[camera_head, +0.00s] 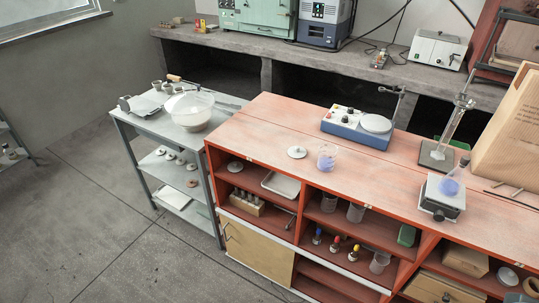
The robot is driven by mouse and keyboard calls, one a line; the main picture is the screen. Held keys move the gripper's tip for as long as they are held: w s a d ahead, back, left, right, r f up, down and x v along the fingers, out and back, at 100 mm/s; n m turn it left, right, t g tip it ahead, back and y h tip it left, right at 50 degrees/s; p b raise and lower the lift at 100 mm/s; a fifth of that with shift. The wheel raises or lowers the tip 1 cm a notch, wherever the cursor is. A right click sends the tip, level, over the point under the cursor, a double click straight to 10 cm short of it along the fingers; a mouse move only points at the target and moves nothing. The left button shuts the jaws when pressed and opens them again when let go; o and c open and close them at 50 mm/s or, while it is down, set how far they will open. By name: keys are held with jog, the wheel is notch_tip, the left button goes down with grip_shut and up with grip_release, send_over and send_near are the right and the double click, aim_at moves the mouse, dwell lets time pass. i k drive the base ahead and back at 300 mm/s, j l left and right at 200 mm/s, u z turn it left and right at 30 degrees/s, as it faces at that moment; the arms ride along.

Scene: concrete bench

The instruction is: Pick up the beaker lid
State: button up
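A white round lid (297,152) with a small raised knob in the middle lies flat on the red bench top. It sits just left of a clear glass beaker (327,158) with purple-blue contents, apart from it. The beaker stands upright, and I see no lid on it. My gripper is not in view.
A blue and white hotplate device (357,128) stands behind the beaker. A grey cart (135,117) with a bowl adjoins the left. Bench top around the lid is clear.

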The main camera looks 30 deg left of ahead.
aim_at(296, 153)
jog(key=u, duration=1.25)
jog(key=z, duration=0.95)
jog(key=i+j, duration=0.15)
jog(key=j, duration=0.2)
jog(key=i+j+z, duration=0.1)
jog(key=j, duration=0.25)
jog(key=i+j, duration=0.2)
jog(key=j, duration=0.2)
jog(key=i+j, duration=0.15)
jog(key=j, duration=0.2)
jog(key=i+j+z, duration=0.1)
jog(key=j, duration=0.3)
